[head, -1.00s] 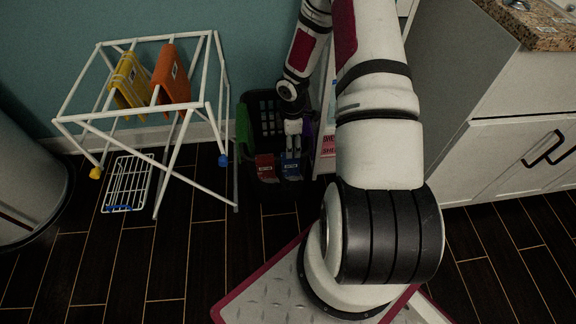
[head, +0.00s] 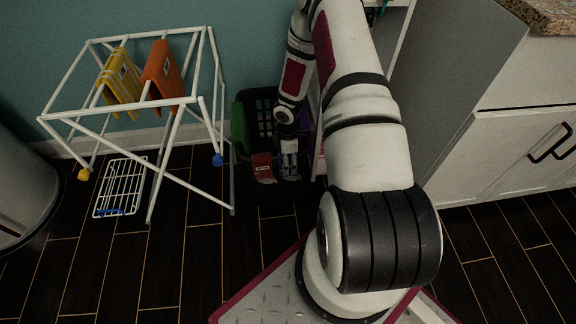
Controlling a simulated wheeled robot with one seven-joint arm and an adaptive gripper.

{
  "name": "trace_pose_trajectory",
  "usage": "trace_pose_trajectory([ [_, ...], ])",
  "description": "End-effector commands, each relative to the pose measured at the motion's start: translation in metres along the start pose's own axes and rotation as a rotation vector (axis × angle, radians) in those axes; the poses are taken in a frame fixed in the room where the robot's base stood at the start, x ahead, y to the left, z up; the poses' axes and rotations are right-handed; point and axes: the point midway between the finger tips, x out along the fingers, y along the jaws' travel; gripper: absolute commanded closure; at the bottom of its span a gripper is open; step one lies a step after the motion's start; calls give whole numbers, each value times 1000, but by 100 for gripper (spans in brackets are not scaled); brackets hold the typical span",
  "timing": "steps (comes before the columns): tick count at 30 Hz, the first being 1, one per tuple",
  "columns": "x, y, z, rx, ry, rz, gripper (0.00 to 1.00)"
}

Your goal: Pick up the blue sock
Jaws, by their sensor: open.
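My gripper (head: 289,168) points down into the black laundry basket (head: 251,100) beside the drying rack. Its jaws are open, but the fingertips are small and dim in the head view. The blue sock is mostly or fully hidden behind my gripper at the front of the basket. I cannot tell whether the fingers touch it. A red folded item (head: 262,167) lies just left of my gripper in the basket.
A white drying rack (head: 128,107) holding yellow (head: 119,78) and orange (head: 161,70) cloths stands left of the basket. A green item (head: 239,124) hangs at the basket's left side. A white cabinet (head: 520,150) is at right.

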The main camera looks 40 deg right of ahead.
Motion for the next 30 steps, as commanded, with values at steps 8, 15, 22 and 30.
trace_pose_trajectory([
  [8, -1, 0, 0, 0, 0, 0, 75],
  [15, -1, 0, 0, 0, 0, 0, 87],
  [22, -5, 0, 0, 0, 0, 1, 87],
  [30, -35, 0, 0, 2, 0, 2, 87],
])
